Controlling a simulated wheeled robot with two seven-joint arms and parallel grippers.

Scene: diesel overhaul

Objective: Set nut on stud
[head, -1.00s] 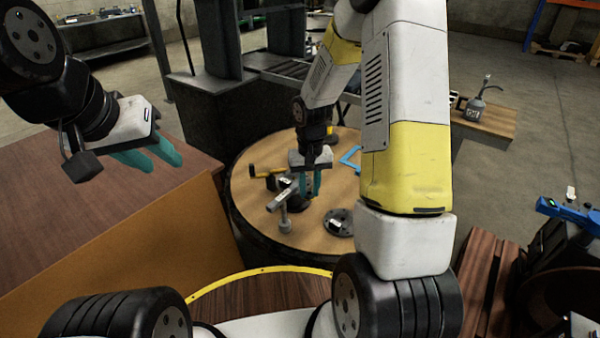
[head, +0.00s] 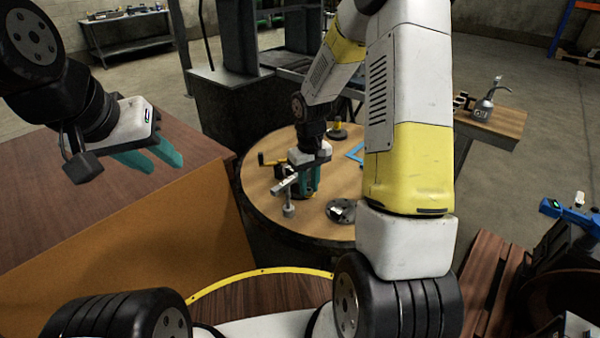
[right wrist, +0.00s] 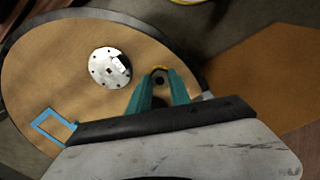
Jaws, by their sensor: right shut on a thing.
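My right gripper (head: 309,184) is low over the round wooden table (head: 262,215), pointing down, its teal fingers shut on a small dark part. In the right wrist view this part (right wrist: 160,79) shows between the fingertips and looks like a dark ring or nut with a hole; its exact shape is hard to tell. A grey T-shaped metal piece (head: 288,196) stands upright just left of the fingers in the head view. I cannot tell which part is the stud, or whether the held part touches anything. My left gripper (head: 150,160) is open and empty, above the brown surface at left.
A round metal flange (head: 341,210) lies on the table near the right gripper, and a blue square frame (right wrist: 54,126) lies near the rim. An oil can (head: 482,106) stands on a bench at right.

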